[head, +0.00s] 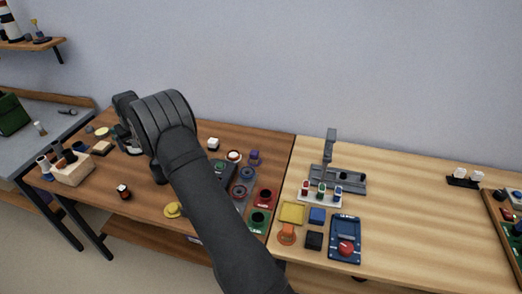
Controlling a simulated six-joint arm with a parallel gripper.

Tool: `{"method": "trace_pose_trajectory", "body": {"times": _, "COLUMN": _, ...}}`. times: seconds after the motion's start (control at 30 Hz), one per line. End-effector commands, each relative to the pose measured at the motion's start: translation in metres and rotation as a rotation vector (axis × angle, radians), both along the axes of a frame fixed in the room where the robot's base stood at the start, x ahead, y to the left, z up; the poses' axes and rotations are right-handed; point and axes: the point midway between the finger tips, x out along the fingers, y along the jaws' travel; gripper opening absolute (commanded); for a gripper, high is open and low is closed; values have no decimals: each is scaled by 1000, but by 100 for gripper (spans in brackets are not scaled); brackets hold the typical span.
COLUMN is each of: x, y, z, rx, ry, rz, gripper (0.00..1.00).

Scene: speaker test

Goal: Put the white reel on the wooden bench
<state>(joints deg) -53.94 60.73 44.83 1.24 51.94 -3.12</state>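I cannot pick out the white reel for certain. A small round white piece with a reddish edge (233,156) lies on the darker brown wooden bench, right of my arm. The wooden surface is in two parts: a darker brown bench (145,205) on the left and a lighter bench (420,235) on the right. My gripper (130,137) is over the back left part of the darker bench, largely hidden by my own wrist. Its fingers and anything between them cannot be made out.
A pale wooden box (75,174) with upright pieces stands at the darker bench's left end. A white block (213,144), coloured rings and small trays lie right of my arm. A grey stand (338,180) and a blue box with a red knob (345,240) occupy the lighter bench.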

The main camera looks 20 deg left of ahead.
Motion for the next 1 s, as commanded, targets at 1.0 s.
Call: {"method": "trace_pose_trajectory", "body": {"times": 1.0, "x": 72, "y": -76, "z": 117, "rx": 0, "ry": 0, "rz": -113, "gripper": 59}}
